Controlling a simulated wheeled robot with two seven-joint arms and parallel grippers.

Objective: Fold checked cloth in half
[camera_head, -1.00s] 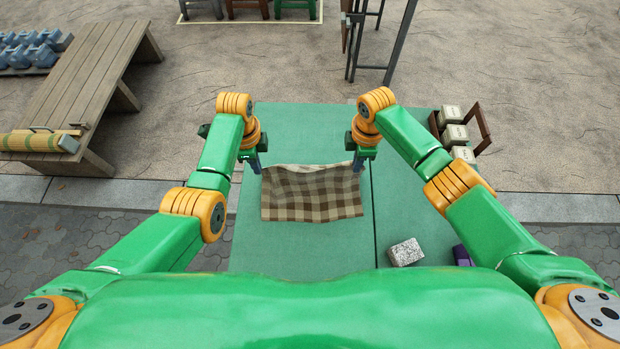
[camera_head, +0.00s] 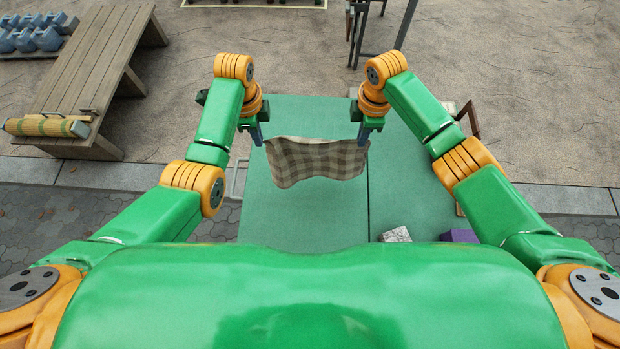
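The brown and cream checked cloth (camera_head: 316,162) is stretched between my two grippers over the green table (camera_head: 310,225). Its upper edge sags a little between them, and its lower edge is curved and appears clear of the table top. My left gripper (camera_head: 258,139) is shut on the cloth's upper left corner. My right gripper (camera_head: 365,138) is shut on its upper right corner. The fingertips are small here and partly hidden by the gripper bodies.
A speckled block (camera_head: 396,235) and a purple block (camera_head: 460,236) lie at the table's near right. A crate at the right is mostly hidden behind my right arm. A wooden bench (camera_head: 95,70) with a rolled mat (camera_head: 46,127) stands at left. The table in front of the cloth is clear.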

